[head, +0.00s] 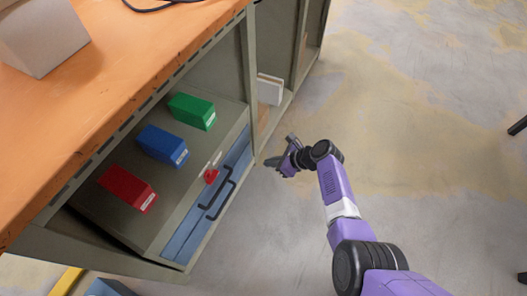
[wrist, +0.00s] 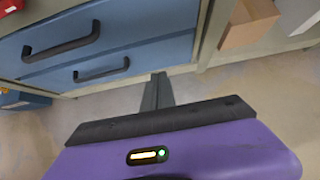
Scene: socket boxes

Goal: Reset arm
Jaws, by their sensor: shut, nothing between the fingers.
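My gripper (head: 273,162) is shut and empty, at the end of my purple arm, over the floor just right of the cabinet's front in the head view. In the wrist view my gripper (wrist: 160,76) shows its two dark fingers together, pointing toward the blue drawers. The blue drawers (wrist: 95,50) have black bar handles and look closed. My gripper is apart from the handles.
Green (head: 192,111), blue (head: 163,146) and red (head: 127,187) boxes sit on the shelf under the orange benchtop (head: 100,75). A small red object (head: 211,176) lies at the shelf edge. A cardboard box (wrist: 250,25) is in the adjoining bay. Floor to the right is mostly clear.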

